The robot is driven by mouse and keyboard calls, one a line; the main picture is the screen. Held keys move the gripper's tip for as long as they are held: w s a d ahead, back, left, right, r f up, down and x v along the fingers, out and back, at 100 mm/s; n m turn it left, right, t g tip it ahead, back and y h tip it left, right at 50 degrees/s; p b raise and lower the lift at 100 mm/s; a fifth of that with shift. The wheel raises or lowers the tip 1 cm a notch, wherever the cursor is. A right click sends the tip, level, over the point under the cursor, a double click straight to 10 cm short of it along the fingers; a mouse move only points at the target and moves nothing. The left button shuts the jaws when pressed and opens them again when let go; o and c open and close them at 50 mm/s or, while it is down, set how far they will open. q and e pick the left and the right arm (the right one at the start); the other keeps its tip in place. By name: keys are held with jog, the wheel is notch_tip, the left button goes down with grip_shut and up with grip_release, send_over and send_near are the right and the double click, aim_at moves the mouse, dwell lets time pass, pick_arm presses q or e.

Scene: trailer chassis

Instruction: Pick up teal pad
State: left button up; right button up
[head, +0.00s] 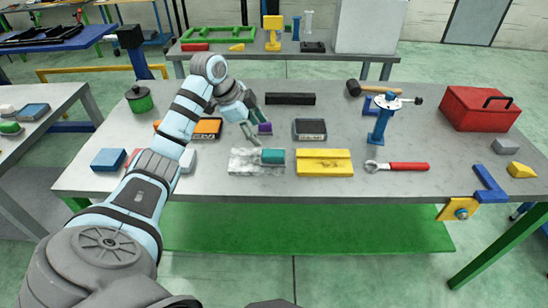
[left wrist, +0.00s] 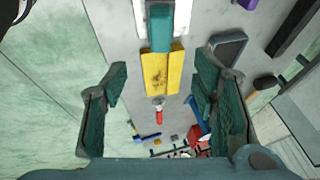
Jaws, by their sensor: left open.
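The teal pad (head: 272,156) lies on the right part of a white and grey block (head: 243,161) near the front of the grey table. In the left wrist view the teal pad (left wrist: 160,28) shows at the top, on the white block (left wrist: 139,14). My left gripper (head: 256,118) is open and empty above the table, behind and slightly left of the pad, apart from it. Its two spread fingers also show in the left wrist view (left wrist: 160,82). My right gripper is not in view.
A yellow block (head: 324,162) lies right of the white block. A purple piece (head: 265,128) is close by the left gripper. A dark grey tray (head: 310,130), black bar (head: 290,98), orange-framed tray (head: 206,128) and blue stand (head: 381,124) are around. A red-handled wrench (head: 400,167) lies front right.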

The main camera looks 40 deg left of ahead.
aim_at(273, 152)
pick_arm(q)
jog(key=x, duration=1.3)
jog(key=shift+a+f+b, duration=0.3)
jog(key=shift+f+b, duration=0.1)
jog(key=shift+f, duration=0.1)
grip_shut()
jog(key=shift+r, duration=0.1)
notch_tip(273, 152, up, 20)
jog(key=p, duration=0.1)
